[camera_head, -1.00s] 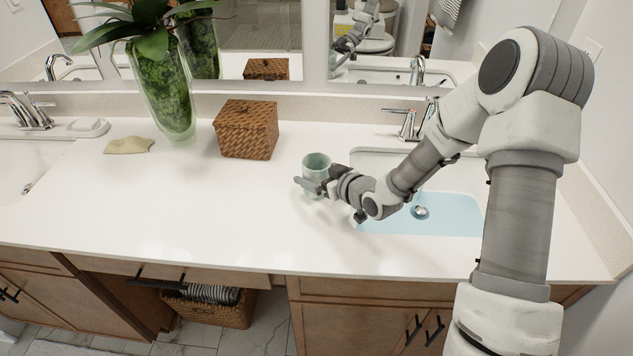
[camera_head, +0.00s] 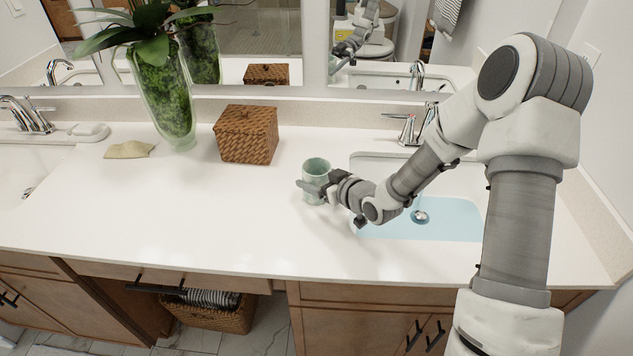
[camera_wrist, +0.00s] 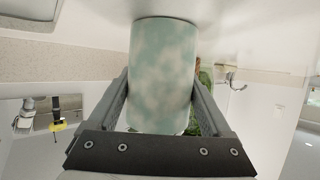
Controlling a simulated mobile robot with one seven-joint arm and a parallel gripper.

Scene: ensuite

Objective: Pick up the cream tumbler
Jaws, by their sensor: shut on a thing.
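The tumbler (camera_head: 316,171) looks pale green with mottled cream patches rather than plain cream. It stands upright on or just above the white counter, left of the right-hand sink; the head view does not show clearly whether its base touches. My gripper (camera_head: 317,189) reaches it from the right and is shut on it, one finger showing across its near side. In the wrist view the tumbler (camera_wrist: 163,75) fills the middle, between the two fingers of my gripper (camera_wrist: 163,100). Part of its lower side is hidden by the gripper in the head view.
A woven box (camera_head: 246,134) stands left of the tumbler, with a glass vase of greenery (camera_head: 166,95) and a folded cloth (camera_head: 129,150) farther left. The right-hand sink (camera_head: 445,212) lies under my arm, its faucet (camera_head: 408,128) behind. The counter's front middle (camera_head: 200,220) is clear.

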